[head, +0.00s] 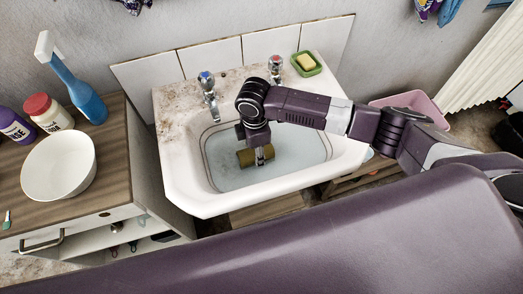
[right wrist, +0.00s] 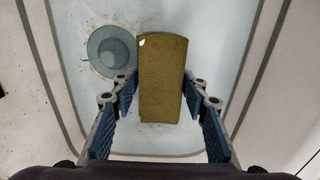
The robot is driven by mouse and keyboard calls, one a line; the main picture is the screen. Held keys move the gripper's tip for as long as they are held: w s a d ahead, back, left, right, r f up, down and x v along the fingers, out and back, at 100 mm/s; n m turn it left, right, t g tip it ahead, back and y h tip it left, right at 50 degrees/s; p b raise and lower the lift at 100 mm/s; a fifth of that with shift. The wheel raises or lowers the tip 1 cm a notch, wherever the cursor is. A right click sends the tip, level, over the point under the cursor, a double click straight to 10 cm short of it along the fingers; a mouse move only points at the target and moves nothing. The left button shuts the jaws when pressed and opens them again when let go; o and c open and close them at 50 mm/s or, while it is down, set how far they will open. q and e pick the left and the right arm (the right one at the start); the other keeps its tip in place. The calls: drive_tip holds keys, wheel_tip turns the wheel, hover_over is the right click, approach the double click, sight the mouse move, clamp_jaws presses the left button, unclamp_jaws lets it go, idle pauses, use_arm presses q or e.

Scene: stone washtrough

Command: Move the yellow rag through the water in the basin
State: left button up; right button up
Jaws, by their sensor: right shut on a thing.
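The yellow rag (head: 243,158), an olive-yellow roll or block, is at the water in the white basin (head: 190,165), near its middle. In the right wrist view the rag (right wrist: 162,60) stands lengthwise between the blue-padded fingers. My right gripper (head: 260,157) points down into the basin and is shut on the rag; it also shows in the right wrist view (right wrist: 161,98). Pale blue water (head: 225,178) covers the basin floor. How deep the rag sits is hard to tell. My left gripper is not in view.
Two taps (head: 207,92) and a green soap dish (head: 307,64) with yellow soap stand along the basin's back. A drain (right wrist: 112,50) lies left of the rag. At left, a cabinet (head: 115,150) holds a white bowl (head: 58,165) and bottles. A pink tub (head: 410,102) is at right.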

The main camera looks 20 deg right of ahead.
sight(271, 148)
drive_tip(key=shift+a, duration=0.6)
drive_tip(key=d+p, duration=0.2)
drive_tip(key=d, duration=0.3)
drive_tip(key=shift+r+p, duration=0.1)
drive_tip(key=shift+p, duration=0.3)
drive_tip(key=shift+d, duration=0.55)
drive_tip(key=shift+w, duration=0.1)
drive_tip(key=shift+a+p, duration=0.7)
drive_tip(key=shift+a, duration=2.35)
